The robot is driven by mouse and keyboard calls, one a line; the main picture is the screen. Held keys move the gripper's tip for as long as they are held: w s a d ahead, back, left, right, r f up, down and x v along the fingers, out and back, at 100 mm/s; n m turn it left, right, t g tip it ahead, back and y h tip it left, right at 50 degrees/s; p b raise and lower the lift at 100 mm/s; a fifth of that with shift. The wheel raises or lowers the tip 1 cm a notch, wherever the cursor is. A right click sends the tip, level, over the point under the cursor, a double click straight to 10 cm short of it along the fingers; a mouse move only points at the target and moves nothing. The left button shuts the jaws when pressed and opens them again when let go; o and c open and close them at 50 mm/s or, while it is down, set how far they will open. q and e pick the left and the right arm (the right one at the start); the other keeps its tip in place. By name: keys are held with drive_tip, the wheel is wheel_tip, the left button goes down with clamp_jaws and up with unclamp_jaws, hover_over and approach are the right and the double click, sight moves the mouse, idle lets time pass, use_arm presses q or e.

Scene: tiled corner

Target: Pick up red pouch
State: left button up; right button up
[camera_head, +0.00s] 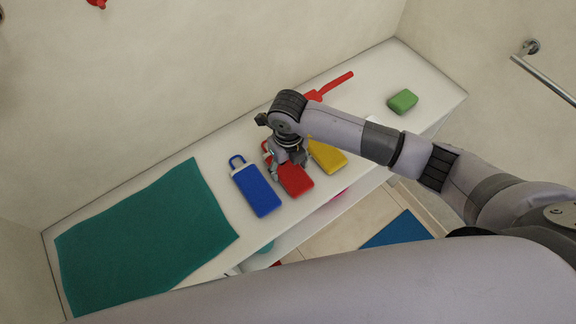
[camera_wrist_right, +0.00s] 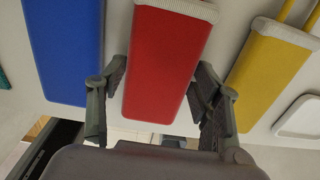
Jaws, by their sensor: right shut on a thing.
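The red pouch (camera_head: 296,181) lies on the white counter between a blue pouch and a yellow pouch. My right gripper (camera_head: 287,172) is over it from above and hides part of its top end. In the right wrist view the red pouch (camera_wrist_right: 163,62) sits between the two fingers of my right gripper (camera_wrist_right: 160,92), one along each long side, and they are shut on it. It appears to rest at counter level. My left gripper is not in view.
The blue pouch (camera_head: 256,190) is close on the left and the yellow pouch (camera_head: 327,156) close on the right. A teal towel (camera_head: 145,240) covers the counter's left part. A green block (camera_head: 402,101) and a red handled item (camera_head: 335,84) lie farther right on the white counter (camera_head: 440,98).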

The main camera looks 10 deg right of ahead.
sight(288, 168)
drive_tip(key=shift+r, duration=0.1)
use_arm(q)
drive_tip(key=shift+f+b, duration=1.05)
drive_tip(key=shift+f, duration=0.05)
use_arm(e)
wheel_tip(288, 168, up, 20)
